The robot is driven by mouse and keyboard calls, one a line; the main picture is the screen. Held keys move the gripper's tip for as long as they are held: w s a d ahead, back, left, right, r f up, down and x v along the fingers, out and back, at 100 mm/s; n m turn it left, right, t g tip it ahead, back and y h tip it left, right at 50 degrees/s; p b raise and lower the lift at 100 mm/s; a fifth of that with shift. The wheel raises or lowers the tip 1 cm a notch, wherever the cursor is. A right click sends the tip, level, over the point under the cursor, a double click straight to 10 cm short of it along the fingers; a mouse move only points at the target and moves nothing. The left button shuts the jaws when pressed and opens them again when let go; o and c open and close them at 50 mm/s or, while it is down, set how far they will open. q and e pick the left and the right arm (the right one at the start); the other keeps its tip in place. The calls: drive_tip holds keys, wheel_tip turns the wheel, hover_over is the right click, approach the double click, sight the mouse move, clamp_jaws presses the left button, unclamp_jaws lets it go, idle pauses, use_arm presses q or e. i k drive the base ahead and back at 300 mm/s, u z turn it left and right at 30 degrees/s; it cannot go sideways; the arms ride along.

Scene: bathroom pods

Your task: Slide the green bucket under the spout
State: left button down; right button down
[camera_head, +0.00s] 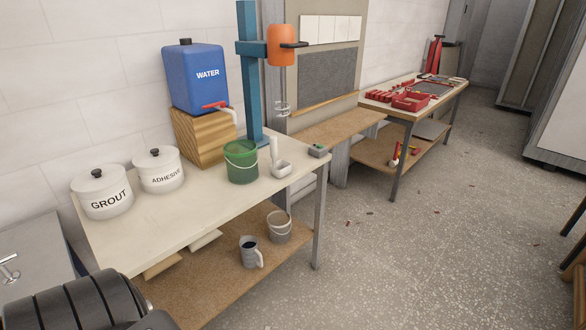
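The green bucket (241,162) stands upright on the pale bench top, with its handle across its front. The blue water container (194,80) sits on a wooden block (202,136) behind and to the left of the bucket. Its spout (229,110), beside a red tap (214,105), sticks out to the right at the container's lower edge. The bucket is below and slightly to the right of the spout in the picture. Neither gripper shows; only a dark ribbed part of my own body shows at the lower left.
Grout (103,194) and adhesive (158,170) pots stand left on the bench (170,219). A teal mixer stand (248,70) rises behind the bucket. A white scoop-like item (279,162) is right of it. The lower shelf holds a jug (250,252) and grey bucket (279,227). Floor at right is mostly clear.

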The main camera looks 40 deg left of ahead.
sight(241, 156)
drive_tip(key=z, duration=0.2)
drive_tip(key=i, duration=0.8)
drive_tip(key=u, duration=0.7)
drive_tip(key=i, duration=0.55)
drive_tip(key=u, duration=0.55)
